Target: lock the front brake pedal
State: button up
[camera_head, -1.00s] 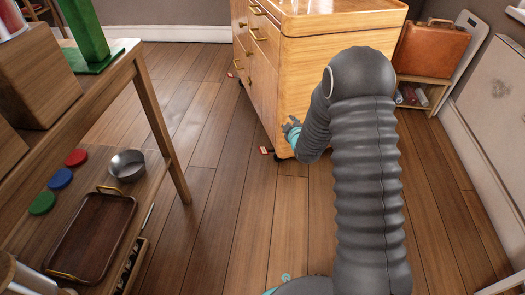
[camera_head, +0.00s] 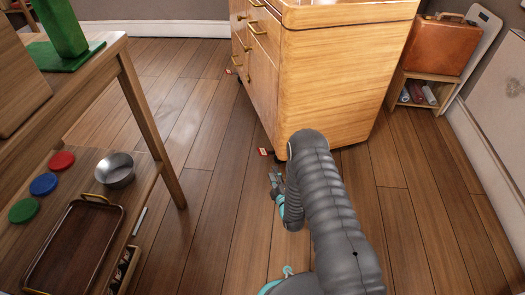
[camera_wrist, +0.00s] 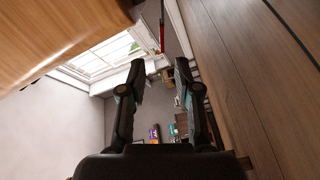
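The wooden drawer cabinet (camera_head: 335,90) stands on casters. A small red brake pedal (camera_head: 264,152) sticks out low at its near left corner, just above the floor. A second red pedal (camera_head: 229,72) shows farther back along the drawer side. My gripper (camera_head: 274,176) is low, just in front of the near pedal and apart from it in the picture. In the wrist view, my gripper (camera_wrist: 156,76) has its two fingers spread with nothing between them. Whether either pedal is pressed is too small to tell.
A wooden table (camera_head: 120,55) with a lower shelf stands at left, holding a metal bowl (camera_head: 115,170) and a brown tray (camera_head: 121,212). A brown suitcase (camera_head: 440,46) sits on a small shelf at back right. The floor between table and cabinet is clear.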

aim_at(263, 152)
jog(key=x, duration=0.4)
jog(key=b+x, duration=0.1)
jog(key=x, duration=0.6)
jog(key=shift+w+a+b, duration=0.2)
jog(key=shift+a+b, duration=0.15)
jog(key=shift+a, duration=0.2)
jog(key=shift+x, duration=0.95)
grip_shut()
